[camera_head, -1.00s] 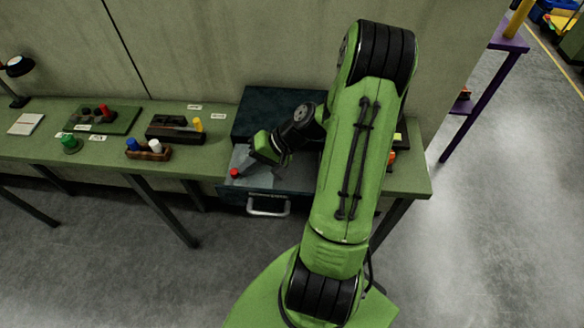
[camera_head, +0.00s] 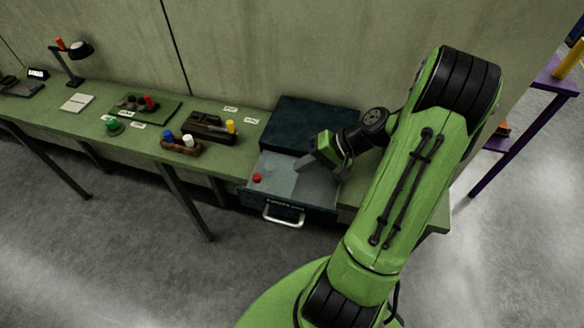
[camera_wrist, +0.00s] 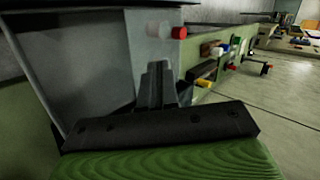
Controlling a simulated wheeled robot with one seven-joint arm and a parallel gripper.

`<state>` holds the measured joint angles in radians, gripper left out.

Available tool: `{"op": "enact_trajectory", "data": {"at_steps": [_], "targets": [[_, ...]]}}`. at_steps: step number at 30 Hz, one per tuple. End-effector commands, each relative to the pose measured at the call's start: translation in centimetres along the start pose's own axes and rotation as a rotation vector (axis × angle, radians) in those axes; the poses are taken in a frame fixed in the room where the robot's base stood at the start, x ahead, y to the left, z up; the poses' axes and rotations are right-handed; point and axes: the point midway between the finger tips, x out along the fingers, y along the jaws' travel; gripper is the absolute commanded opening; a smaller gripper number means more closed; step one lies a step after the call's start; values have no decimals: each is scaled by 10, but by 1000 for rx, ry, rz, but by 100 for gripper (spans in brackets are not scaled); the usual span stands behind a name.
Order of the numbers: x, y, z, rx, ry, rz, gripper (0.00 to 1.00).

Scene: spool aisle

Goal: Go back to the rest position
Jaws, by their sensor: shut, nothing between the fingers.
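My gripper (camera_head: 301,167) is at the open drawer (camera_head: 283,205) of a dark cabinet (camera_head: 309,128), over the right part of its interior. The gripper is shut and empty. In the wrist view its closed fingers (camera_wrist: 157,85) point toward the grey drawer interior. A red round piece (camera_head: 257,178) lies in the drawer near its left front corner, apart from the fingers. It also shows in the wrist view (camera_wrist: 179,32).
The green bench (camera_head: 85,121) runs left, carrying a brown holder with blue and white pegs (camera_head: 181,149), a black tray (camera_head: 208,124), a green knob (camera_head: 114,126) and a lamp (camera_head: 79,50). A purple shelf (camera_head: 517,139) stands at right. Grey floor in front is open.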

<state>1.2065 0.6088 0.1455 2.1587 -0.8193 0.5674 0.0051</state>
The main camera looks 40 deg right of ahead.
Motion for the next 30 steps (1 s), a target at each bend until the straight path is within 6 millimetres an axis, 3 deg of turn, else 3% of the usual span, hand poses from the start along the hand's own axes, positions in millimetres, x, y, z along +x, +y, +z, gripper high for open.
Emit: {"op": "enact_trajectory", "data": {"at_steps": [3,6,17,20,23,27,30], "targets": [[-23,-1,-1,1,4,2,0],[-33,0,0,1,1,2,0],[-33,-7,3,-24,-15,31,0],[-27,-37,18,-122,-58,156,0],[-25,-76,46,-269,-91,331,0],[-35,-120,95,-471,-62,521,0],[-49,-142,133,-608,-1,599,0]]}}
